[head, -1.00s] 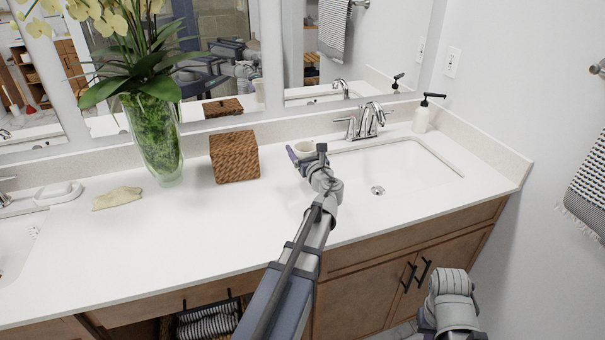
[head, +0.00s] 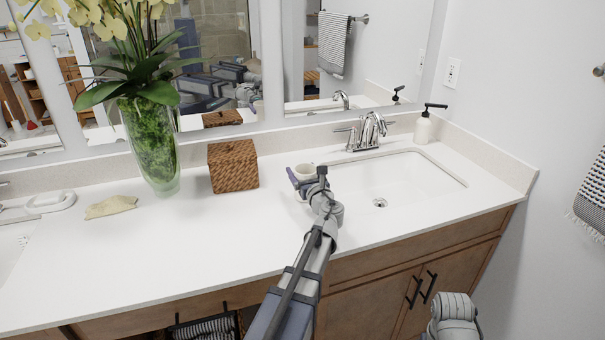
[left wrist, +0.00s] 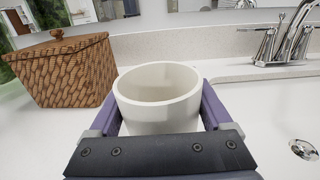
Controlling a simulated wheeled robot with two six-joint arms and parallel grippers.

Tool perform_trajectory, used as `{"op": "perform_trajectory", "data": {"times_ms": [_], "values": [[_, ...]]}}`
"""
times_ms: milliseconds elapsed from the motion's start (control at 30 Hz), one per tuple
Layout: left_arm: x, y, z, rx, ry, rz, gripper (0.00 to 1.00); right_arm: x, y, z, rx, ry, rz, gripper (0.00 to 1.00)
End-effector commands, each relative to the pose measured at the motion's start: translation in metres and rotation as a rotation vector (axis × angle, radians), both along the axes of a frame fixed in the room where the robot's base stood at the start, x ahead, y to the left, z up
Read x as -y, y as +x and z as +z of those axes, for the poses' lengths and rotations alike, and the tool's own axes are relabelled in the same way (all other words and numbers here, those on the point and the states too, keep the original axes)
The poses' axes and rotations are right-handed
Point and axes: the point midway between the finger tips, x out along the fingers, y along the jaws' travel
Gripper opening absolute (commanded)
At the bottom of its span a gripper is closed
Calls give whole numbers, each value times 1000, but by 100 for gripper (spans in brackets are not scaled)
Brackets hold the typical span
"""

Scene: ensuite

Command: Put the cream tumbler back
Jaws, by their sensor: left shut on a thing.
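The cream tumbler (left wrist: 158,98) stands upright between the two purple fingers of my left gripper in the left wrist view. In the head view the tumbler (head: 303,170) shows at the left edge of the right-hand sink, partly hidden by my gripper. My left gripper (head: 306,178) is shut on it, with a finger on each side. Whether the tumbler touches the counter (head: 235,228) I cannot tell. The part of my right arm in view is at the bottom right of the head view; its gripper is not shown.
A woven box (head: 233,167) stands left of the tumbler, with a glass vase of orchids (head: 152,145) beyond it. A chrome faucet (head: 369,131) and soap bottle (head: 424,128) stand behind the sink (head: 400,178). A folded cloth (head: 110,207) lies left. The front counter is clear.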

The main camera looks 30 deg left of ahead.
Motion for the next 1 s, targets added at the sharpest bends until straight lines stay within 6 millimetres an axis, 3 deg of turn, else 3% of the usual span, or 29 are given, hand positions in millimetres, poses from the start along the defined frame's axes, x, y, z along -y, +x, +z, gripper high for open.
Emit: {"op": "perform_trajectory", "data": {"times_ms": [67,100,200,567,1000], "values": [[0,0,-4,0,0,0,9,0,0,-4,0,0,0,0],[0,0,-3,0,0,0,87,0,0,-3,0,0,0,0],[0,0,-2,0,0,0,98,0,0,-2,0,0,0,0],[1,-1,3,0,0,0,100,0,0,3,0,0,0,0],[66,-58,0,0,0,-4,100,0,0,0,0,0,0,0]]}}
